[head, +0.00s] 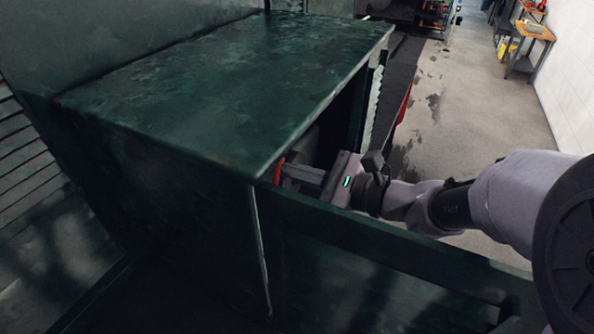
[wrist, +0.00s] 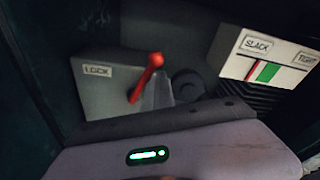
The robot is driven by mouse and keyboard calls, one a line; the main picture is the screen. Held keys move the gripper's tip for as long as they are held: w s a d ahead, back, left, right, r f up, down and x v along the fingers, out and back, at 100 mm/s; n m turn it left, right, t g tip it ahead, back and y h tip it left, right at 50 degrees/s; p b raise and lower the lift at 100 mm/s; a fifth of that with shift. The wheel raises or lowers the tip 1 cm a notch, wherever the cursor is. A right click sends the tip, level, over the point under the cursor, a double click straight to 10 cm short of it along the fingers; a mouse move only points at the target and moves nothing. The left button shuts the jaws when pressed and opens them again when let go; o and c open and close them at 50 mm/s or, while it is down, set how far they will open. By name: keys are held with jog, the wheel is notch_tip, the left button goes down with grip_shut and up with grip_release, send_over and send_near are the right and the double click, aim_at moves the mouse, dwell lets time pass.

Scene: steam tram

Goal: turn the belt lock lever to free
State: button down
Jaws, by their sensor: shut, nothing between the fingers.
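The belt lock lever (wrist: 145,80) is a red bar on a grey plate (wrist: 108,82) in the wrist view. It is tilted, its rounded upper end leaning right. A label reading LOCK (wrist: 98,70) is left of it; no FREE label shows. My gripper (wrist: 158,92) is shut and empty, its fingertips just right of the lever; I cannot tell whether they touch it. In the head view my gripper (head: 292,176) reaches into the green housing's open side, beside a bit of red (head: 278,171); the rest of the lever is hidden.
A gauge (wrist: 268,62) marked SLACK and TIGHT, with a red line and green band, is right of the plate. A dark round knob (wrist: 187,84) is nearer. The green housing's top (head: 230,80) and low side wall (head: 400,245) bound the opening. Floor (head: 470,110) beyond is open.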

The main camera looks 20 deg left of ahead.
jog(key=shift+r, duration=0.1)
jog(key=s+d+r, duration=0.2)
jog(key=d, duration=1.5)
jog(key=shift+s+p, duration=0.15)
jog(key=shift+p, duration=0.15)
